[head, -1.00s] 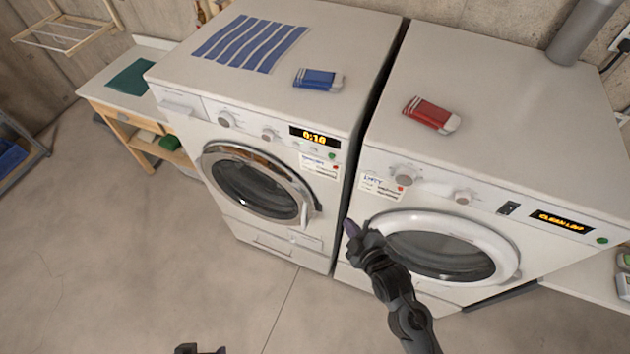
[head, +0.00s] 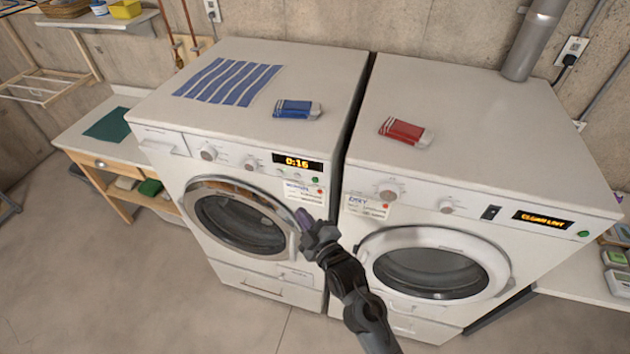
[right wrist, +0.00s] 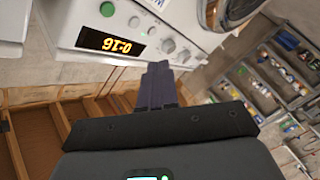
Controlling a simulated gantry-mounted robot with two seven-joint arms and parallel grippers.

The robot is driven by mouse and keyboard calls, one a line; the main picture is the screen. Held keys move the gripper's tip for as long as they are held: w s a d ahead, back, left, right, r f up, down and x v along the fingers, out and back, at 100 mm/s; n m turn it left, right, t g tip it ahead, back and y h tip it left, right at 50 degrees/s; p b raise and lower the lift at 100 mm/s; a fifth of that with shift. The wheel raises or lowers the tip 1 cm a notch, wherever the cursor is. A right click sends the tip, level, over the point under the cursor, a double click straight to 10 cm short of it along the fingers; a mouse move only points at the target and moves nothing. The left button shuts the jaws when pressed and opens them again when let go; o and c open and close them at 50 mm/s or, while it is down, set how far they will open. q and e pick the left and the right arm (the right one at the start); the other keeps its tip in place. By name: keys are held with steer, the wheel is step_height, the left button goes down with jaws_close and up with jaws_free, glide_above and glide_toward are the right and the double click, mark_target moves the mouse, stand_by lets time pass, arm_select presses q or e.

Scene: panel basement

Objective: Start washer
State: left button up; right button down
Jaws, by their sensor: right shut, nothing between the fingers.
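The washer (head: 170,185) is the white front-loader on the left, with a detergent drawer, knobs and a round door (head: 240,222) that looks shut. Its display (head: 298,162) reads 0:16 in amber; the same display (right wrist: 103,43) shows rotated in the right wrist view. My right gripper (head: 304,218) is shut and empty, in front of the washer's right side, below the button. Its purple fingertips (right wrist: 158,72) appear just short of the panel. My left gripper is out of view.
A white dryer (head: 500,130) stands right of the washer, its display (head: 543,219) reading CLEAN LINT. A blue packet (head: 296,109) and striped cloth (head: 228,80) lie on the washer; a red packet (head: 405,131) lies on the dryer. The floor in front is clear at left.

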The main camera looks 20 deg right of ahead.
mark_target(315, 180)
steer(key=shift+d, duration=0.1)
steer(key=w+d+b, duration=0.3)
steer(key=w+d, duration=0.2)
steer(key=w, duration=0.1)
steer(key=shift+w+d, duration=0.2)
steer(key=shift+w, duration=0.2)
stand_by(0.9)
stand_by(0.7)
steer(key=shift+w, duration=0.1)
stand_by(0.4)
steer(key=shift+w+d, duration=0.2)
steer(key=shift+d, duration=0.05)
